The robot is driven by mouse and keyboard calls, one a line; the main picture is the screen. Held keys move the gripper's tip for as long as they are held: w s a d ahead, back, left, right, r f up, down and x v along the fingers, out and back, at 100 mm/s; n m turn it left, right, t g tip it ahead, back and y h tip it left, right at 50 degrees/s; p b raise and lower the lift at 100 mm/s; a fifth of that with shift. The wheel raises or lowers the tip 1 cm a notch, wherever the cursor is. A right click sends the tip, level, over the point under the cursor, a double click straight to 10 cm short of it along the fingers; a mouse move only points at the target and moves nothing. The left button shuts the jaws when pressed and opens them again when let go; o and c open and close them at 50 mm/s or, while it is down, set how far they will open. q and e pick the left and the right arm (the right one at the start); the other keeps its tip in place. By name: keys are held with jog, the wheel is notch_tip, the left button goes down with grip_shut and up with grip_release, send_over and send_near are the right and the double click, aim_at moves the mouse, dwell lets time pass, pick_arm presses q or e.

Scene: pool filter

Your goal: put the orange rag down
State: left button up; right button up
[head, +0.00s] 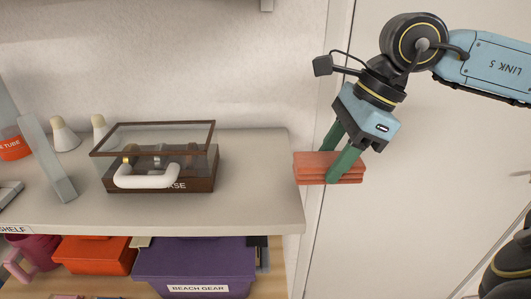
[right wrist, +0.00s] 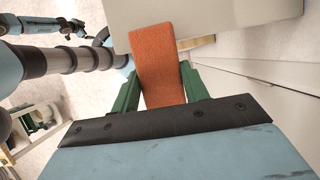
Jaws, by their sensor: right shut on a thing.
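The orange rag (head: 311,169) looks like a folded, layered block. My right gripper (head: 337,166) is shut on it, with green fingers on either side, and holds it in the air at the right end of the shelf. In the right wrist view the rag (right wrist: 160,70) lies between the two green fingers (right wrist: 158,88), and its far end overlaps the shelf edge in the picture. I cannot tell whether it touches the shelf. My left gripper is not clearly in view.
The shelf top (head: 245,195) is bare at its right end. A glass-lidded case (head: 160,180) with a white handle stands left of there, with white cones (head: 64,135) farther left. Below are a purple beach gear box (head: 195,265) and an orange box (head: 95,255). A pale door (head: 430,190) is behind.

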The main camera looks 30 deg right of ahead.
aim_at(307, 160)
jog(key=shift+w+a+r+p, duration=0.15)
jog(key=shift+w+a+p, duration=0.3)
jog(key=shift+a+p, duration=0.55)
jog(key=shift+w+a+r+p, duration=0.15)
jog(key=shift+w+a+p, duration=0.35)
jog(key=shift+p, duration=0.8)
jog(key=w+a+p, duration=0.1)
jog(key=a, duration=0.1)
jog(key=w+a+p, duration=0.1)
jog(key=a, duration=0.1)
jog(key=w+a+p, duration=0.1)
jog(key=a, duration=0.1)
jog(key=shift+w+f, duration=0.2)
jog(key=shift+w, duration=0.15)
jog(key=shift+w+a+f, duration=0.1)
jog(key=shift+f+p, duration=0.5)
jog(key=shift+f, duration=1.3)
jog(key=o, duration=0.9)
jog(key=shift+c, duration=0.2)
jog(key=v, duration=1.2)
jog(key=shift+r+b, duration=0.1)
jog(key=shift+b, duration=0.3)
